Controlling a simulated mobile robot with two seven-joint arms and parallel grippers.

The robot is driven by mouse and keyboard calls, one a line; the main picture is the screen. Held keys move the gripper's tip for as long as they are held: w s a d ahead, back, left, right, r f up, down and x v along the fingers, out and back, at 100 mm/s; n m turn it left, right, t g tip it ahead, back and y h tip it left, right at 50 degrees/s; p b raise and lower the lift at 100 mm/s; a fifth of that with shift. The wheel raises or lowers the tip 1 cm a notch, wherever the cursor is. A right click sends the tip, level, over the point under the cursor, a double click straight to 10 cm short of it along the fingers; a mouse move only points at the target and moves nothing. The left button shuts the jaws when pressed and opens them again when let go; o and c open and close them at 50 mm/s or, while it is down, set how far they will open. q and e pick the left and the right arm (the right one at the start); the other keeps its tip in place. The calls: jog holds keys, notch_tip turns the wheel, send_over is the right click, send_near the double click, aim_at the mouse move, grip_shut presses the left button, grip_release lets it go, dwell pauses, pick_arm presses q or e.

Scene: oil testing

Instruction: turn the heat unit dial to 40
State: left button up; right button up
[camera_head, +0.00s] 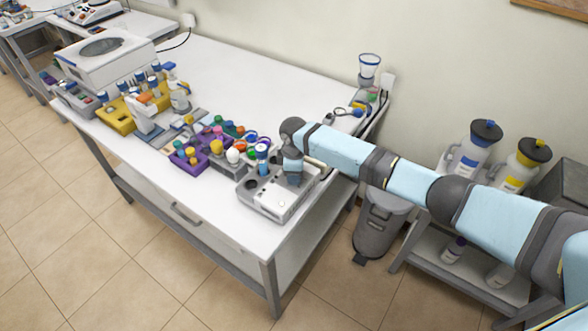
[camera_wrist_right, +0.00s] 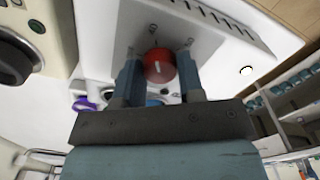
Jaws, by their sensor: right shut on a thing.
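The heat unit (camera_head: 270,205) is a pale grey box at the right end of the white table. In the right wrist view its panel (camera_wrist_right: 215,40) carries a round red dial (camera_wrist_right: 158,72) with a short white mark on its face. My right gripper (camera_head: 295,178) reaches down over the heat unit. In the wrist view its two blue fingers (camera_wrist_right: 160,62) are on either side of the red dial, shut on it. My left gripper is not in view.
A blue-capped tube (camera_head: 262,155) stands at the heat unit's left. Farther left are a purple rack (camera_head: 187,164) with coloured caps, a yellow rack (camera_head: 117,122) and a white machine (camera_head: 104,57). The table's back half (camera_head: 250,85) is clear. A grey bin (camera_head: 379,225) stands beside the table.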

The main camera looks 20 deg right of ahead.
dwell(0.5)
jog(key=o, duration=0.9)
notch_tip(320, 180, up, 14)
jog(key=shift+b, duration=0.8)
